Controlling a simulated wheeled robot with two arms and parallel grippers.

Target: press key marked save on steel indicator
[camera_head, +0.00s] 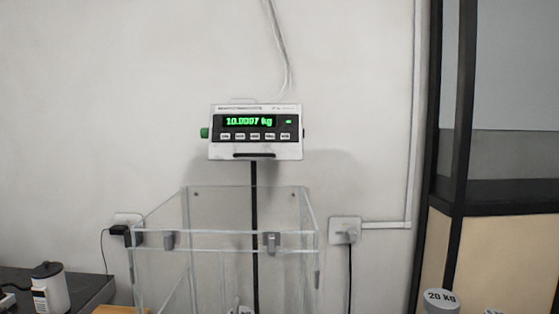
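The steel indicator (255,148) is mounted on a black post in front of the wall, at the centre of the view. Its green display reads about 10.0007 kg. Below the display is a row of several small light keys (254,136); their labels are too small to read, so I cannot tell which one is marked save. A green knob (205,133) sits on its left side. Neither of my grippers shows in the view.
A clear draft box (217,239) stands below the indicator. A dark table (93,290) with a white and black container (50,289) is at lower left. A 20 kg weight (440,298) is at lower right. The space before the indicator looks clear.

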